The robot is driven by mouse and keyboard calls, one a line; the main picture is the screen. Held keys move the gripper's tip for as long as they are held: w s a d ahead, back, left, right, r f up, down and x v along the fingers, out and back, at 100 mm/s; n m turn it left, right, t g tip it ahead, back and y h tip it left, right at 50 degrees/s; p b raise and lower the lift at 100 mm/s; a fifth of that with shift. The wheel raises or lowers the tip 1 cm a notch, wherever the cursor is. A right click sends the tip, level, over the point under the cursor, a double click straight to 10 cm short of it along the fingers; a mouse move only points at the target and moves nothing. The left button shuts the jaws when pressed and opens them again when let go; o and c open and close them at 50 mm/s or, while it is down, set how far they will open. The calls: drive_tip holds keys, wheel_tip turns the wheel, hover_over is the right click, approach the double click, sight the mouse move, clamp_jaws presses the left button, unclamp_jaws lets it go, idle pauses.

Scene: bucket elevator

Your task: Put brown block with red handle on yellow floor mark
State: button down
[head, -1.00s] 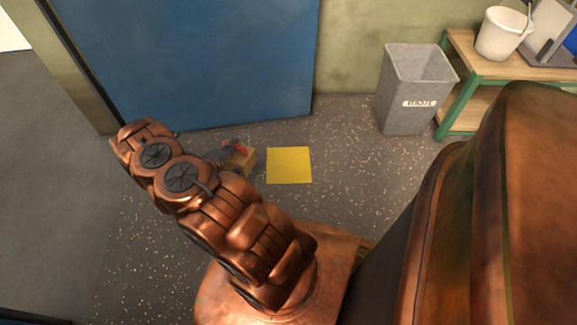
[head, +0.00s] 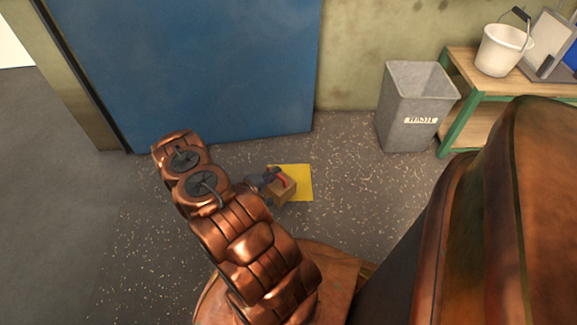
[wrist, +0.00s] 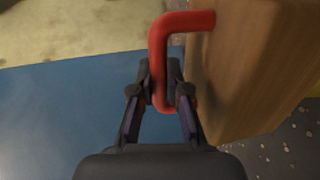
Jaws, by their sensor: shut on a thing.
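The brown block (head: 281,187) with its red handle (head: 281,178) is in front of the left part of the yellow floor mark (head: 303,181) in the head view and hides part of it. My gripper (head: 264,181) is at the block's left side, shut on the red handle. In the wrist view the gripper's fingers (wrist: 161,92) close around the red handle (wrist: 184,24), with the brown block (wrist: 260,70) to the right. I cannot tell whether the block touches the floor.
A blue door (head: 190,70) stands behind the mark. A grey bin (head: 410,100) stands to the right by the wall. A green-framed bench (head: 470,68) bears a white bucket (head: 502,50). Speckled floor right of the mark is clear.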

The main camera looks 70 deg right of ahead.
drive_tip(key=s+d+f+b, duration=0.1)
drive_tip(key=d+f+b, duration=0.3)
drive_tip(key=d, duration=0.5)
drive_tip(key=shift+s+d+f, duration=0.15)
drive_tip(key=shift+s+d, duration=0.1)
drive_tip(key=shift+s, duration=0.15)
drive_tip(key=shift+f+b, duration=0.15)
drive_tip(key=shift+b, duration=0.15)
drive_tip(key=c, duration=1.2)
unclamp_jaws()
drive_tip(key=shift+o, duration=0.2)
drive_tip(key=shift+p+v, duration=2.15)
drive_tip(key=shift+v, duration=3.85)
